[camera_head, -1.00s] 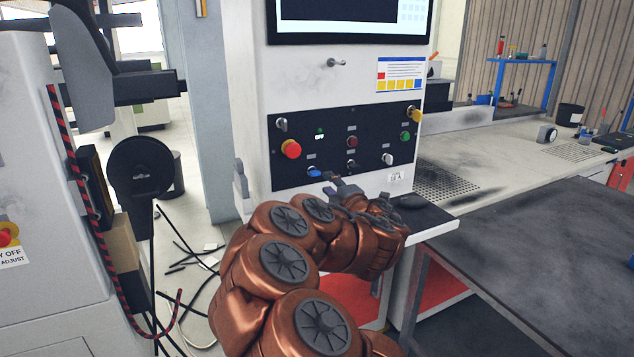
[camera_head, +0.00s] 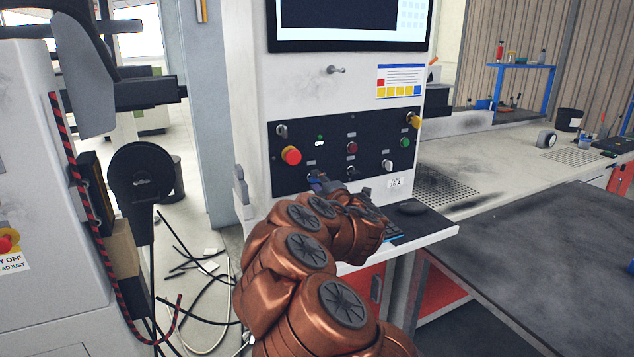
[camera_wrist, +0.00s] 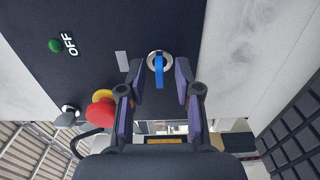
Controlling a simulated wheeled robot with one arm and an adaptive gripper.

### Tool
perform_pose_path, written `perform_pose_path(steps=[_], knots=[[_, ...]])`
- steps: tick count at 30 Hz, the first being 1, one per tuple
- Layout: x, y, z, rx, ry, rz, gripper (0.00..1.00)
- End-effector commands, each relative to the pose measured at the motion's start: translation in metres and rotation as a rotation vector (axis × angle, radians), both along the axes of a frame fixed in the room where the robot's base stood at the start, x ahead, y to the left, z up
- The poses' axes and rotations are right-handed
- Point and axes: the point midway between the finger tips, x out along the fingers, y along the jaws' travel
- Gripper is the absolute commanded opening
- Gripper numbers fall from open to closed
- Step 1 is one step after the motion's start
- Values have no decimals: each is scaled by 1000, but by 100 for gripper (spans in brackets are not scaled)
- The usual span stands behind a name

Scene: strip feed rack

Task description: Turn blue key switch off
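The blue key switch (camera_wrist: 159,70) is in the wrist view, on the dark control panel (camera_wrist: 110,20). It has a round silver collar and a blue key handle. My gripper (camera_wrist: 160,78) is open, with one purple-sided finger on each side of the blue handle. Gaps show between both fingers and the handle. In the head view my gripper (camera_head: 322,183) is at the lower edge of the panel and largely covers the blue key switch.
A red mushroom button (camera_head: 291,155) is up and left of my gripper. A green lamp (camera_wrist: 55,45) has an OFF label beside it. A silver switch (camera_head: 387,165) sits at the right. A keyboard shelf (camera_head: 425,225) juts out below the panel.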

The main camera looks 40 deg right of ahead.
Motion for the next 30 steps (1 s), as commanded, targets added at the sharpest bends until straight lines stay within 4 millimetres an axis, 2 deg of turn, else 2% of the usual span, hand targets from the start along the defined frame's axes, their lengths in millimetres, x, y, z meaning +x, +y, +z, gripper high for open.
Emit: perform_pose_path(steps=[8,18,30], knots=[[2,-1,0,0,-1,0,33],[2,-1,0,0,0,-1,0],[2,-1,0,6,-2,-1,0]])
